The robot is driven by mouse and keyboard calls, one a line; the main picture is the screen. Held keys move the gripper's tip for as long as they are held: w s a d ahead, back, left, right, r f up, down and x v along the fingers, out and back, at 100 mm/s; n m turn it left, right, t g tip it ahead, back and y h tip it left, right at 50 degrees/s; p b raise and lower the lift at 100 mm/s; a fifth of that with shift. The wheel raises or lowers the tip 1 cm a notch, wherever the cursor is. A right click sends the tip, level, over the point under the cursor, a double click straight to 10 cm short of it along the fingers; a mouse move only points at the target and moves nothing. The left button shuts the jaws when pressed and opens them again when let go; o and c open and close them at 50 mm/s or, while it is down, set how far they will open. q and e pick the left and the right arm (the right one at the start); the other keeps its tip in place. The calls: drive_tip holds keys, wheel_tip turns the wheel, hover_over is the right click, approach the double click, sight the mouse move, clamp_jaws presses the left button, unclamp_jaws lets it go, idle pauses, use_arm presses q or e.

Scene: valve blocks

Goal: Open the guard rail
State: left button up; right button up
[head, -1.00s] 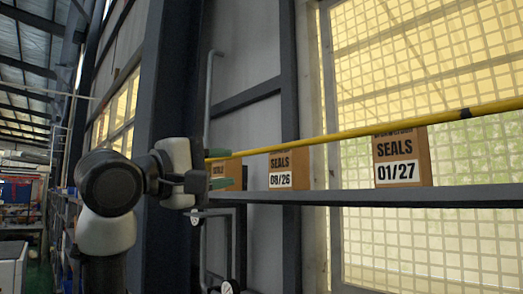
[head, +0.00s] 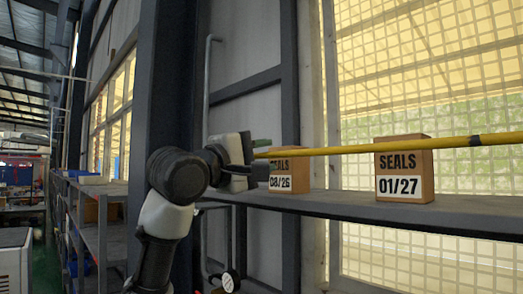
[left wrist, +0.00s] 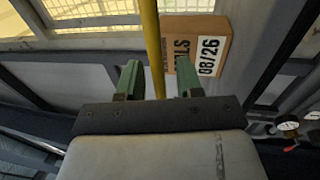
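The guard rail, a long thin yellow bar (head: 440,145), crosses the head view in front of the shelf, a little higher at its right end. Its left end is at my left gripper (head: 258,150). In the left wrist view the bar (left wrist: 152,45) runs down between the two green fingers of my left gripper (left wrist: 158,80). The fingers are apart, with a gap on each side of the bar. Whether the bar lies deep between them or just beyond them is hard to tell. My right gripper is not in view.
A grey shelf (head: 330,203) carries a SEALS 01/27 box (head: 405,172) and a SEALS 08/26 box (head: 284,174); the latter also shows right of the fingers in the left wrist view (left wrist: 205,50). Gauges (left wrist: 288,125) are at right there. A dark column (head: 165,80) stands behind my arm.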

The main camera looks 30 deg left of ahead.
use_arm(q)
clamp_jaws()
idle(0.3)
